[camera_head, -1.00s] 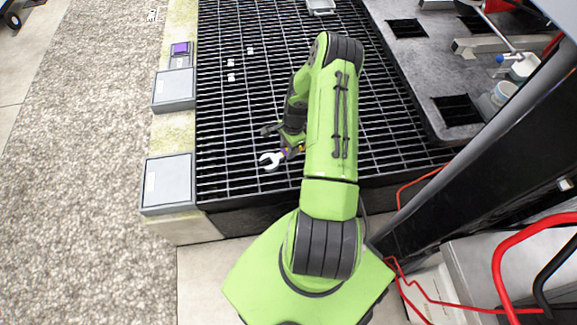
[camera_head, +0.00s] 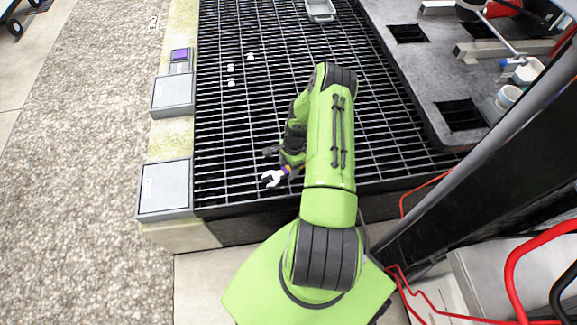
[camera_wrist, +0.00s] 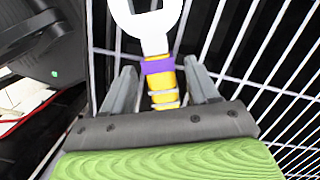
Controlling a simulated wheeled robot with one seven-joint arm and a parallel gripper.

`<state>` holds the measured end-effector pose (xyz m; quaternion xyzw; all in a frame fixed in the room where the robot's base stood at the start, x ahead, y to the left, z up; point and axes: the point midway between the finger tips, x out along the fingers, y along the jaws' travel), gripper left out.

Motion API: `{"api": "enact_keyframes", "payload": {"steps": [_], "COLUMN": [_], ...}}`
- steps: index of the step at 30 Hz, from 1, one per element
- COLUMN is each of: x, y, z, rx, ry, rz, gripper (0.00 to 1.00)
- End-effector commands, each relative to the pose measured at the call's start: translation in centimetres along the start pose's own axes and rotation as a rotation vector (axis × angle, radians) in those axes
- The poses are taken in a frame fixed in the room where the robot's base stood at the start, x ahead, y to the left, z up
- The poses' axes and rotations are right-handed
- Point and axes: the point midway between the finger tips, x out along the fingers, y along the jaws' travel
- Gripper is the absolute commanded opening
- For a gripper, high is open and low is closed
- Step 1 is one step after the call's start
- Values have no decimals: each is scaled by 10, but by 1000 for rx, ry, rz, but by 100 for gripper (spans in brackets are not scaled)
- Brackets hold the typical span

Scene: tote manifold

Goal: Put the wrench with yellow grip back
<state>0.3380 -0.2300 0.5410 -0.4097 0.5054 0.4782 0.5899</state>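The wrench (camera_head: 273,179) has a pale open-jaw head, a purple band and a yellow grip. In the head view it sticks out to the left from my gripper (camera_head: 290,164), in front of the black grating; its height above the grating is hard to tell. In the wrist view the wrench's head (camera_wrist: 150,22) points away from me, and its yellow grip (camera_wrist: 162,84) lies between the two fingers of my gripper (camera_wrist: 161,88). The fingers flank the grip closely and appear shut on it. My arm hides part of the grip in the head view.
The black grating (camera_head: 225,130) has several small white pieces (camera_head: 231,68) and a grey tray (camera_head: 320,11) on it. Grey boxes (camera_head: 165,187) line its left edge. A dark panel with square openings (camera_head: 460,112) stands at right. Red hoses (camera_head: 425,187) run nearby.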

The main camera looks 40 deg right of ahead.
Motion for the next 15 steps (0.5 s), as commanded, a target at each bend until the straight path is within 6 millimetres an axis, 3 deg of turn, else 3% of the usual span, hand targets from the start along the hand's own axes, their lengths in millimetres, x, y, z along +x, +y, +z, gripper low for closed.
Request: {"api": "enact_keyframes", "payload": {"steps": [9, 15], "x": [-7, -58], "y": [0, -1], "z": [1, 0], "rx": [0, -1], "ry": [0, 4], "rz": [0, -4], "gripper": [59, 59]}}
